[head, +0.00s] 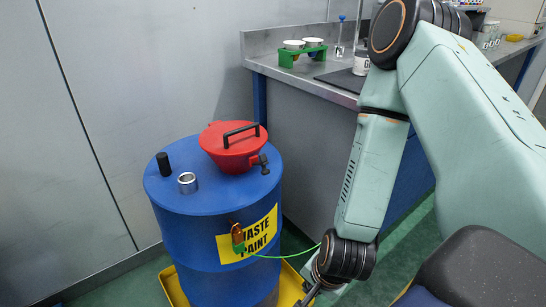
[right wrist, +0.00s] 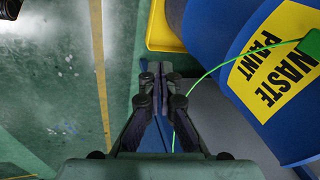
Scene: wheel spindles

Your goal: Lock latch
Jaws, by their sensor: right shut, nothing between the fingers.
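A red funnel lid (head: 230,146) with a black handle sits on top of a blue drum (head: 215,240). It looks closed. A small dark latch (head: 262,161) is at the lid's right edge; whether it is engaged is too small to tell. My right gripper (head: 306,297) is low at the right of the drum, well below the latch and apart from it. In the right wrist view its fingers (right wrist: 160,76) are together and empty, pointing down past the drum's side. My left gripper is not in view.
A black cap (head: 163,163) and a metal ring (head: 187,183) stand on the drum top. A clip with a green cable (head: 280,257) hangs on the drum front. A yellow tray (head: 176,290) is under the drum. A metal counter (head: 300,70) stands behind.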

